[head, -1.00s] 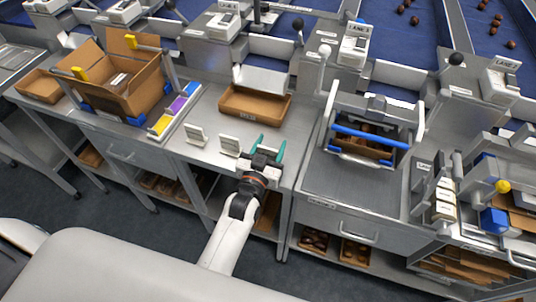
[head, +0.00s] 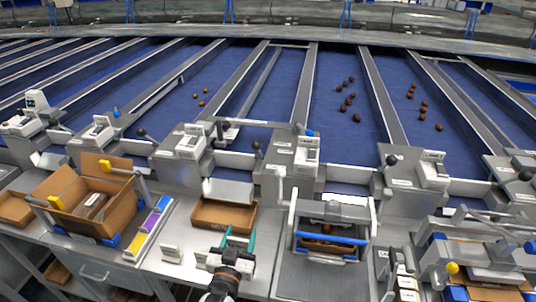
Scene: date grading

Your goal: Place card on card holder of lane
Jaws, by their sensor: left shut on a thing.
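My left gripper (head: 238,239) reaches in from the bottom, with green fingertips just in front of the brown tray on the bench. It is shut on a small pale thing, seemingly a card, mostly hidden between the fingers. A white card-like piece (head: 172,253) stands on the bench to the left, and another white piece (head: 203,258) shows right beside the gripper. White lane units (head: 189,147) (head: 305,155) (head: 432,172) stand along the back of the bench. I cannot make out which part is the card holder. My right gripper is not in view.
An open cardboard box (head: 90,215) stands at left, beside a rack of coloured strips (head: 152,232). A shallow brown tray (head: 223,215) lies behind the gripper. A metal frame with a blue bar (head: 331,238) stands to the right. Blue lanes (head: 350,120) with dates lie beyond.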

